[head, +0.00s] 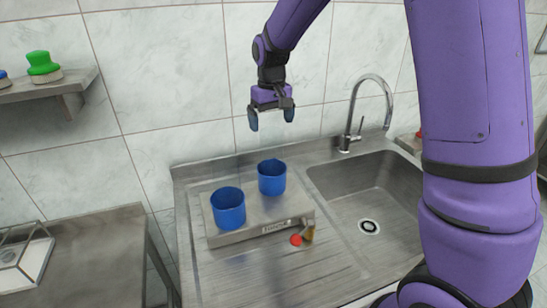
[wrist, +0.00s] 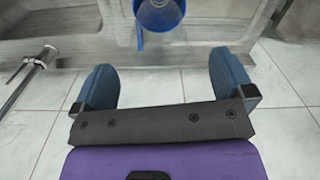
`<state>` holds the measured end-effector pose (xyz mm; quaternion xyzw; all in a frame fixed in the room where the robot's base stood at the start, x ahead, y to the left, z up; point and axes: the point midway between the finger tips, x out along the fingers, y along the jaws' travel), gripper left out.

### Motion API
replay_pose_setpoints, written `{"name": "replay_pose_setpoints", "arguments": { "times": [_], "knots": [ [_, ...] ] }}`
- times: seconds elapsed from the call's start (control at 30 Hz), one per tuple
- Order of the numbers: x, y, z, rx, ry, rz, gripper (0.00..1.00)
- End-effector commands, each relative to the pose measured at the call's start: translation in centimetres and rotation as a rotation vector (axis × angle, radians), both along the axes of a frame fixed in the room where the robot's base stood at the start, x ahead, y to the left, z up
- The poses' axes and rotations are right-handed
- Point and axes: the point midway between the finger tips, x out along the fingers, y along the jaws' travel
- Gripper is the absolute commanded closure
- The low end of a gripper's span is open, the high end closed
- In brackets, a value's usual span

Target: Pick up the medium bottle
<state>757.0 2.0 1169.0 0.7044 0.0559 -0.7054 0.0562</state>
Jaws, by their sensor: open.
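I cannot make out a thing that is clearly the medium bottle. Two blue cup-like containers stand upright on a grey block on the counter in the head view, a front one (head: 228,208) and a back one (head: 272,178). My gripper (head: 271,119) is open and empty, high above the back container, with its fingers pointing down. In the wrist view my gripper (wrist: 165,72) shows its two fingers wide apart. A blue-rimmed round thing (wrist: 158,14) is partly cut off at that view's top edge, beyond the fingers; I cannot tell which thing it is.
The grey block (head: 222,238) sits left of the sink (head: 345,207) and tap (head: 352,125). A small red piece (head: 296,240) and a yellowish piece (head: 308,234) lie by its front. A green-topped object (head: 42,67) stands on a wall shelf (head: 40,91). The counter's front is clear.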

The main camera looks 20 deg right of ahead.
Motion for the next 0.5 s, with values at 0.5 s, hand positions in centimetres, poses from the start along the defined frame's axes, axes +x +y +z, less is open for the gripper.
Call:
{"name": "replay_pose_setpoints", "arguments": {
  "times": [0.5],
  "knots": [
    [0.0,-0.2,-5.3,0.000,0.002,-0.003,0.00]
  ]
}}
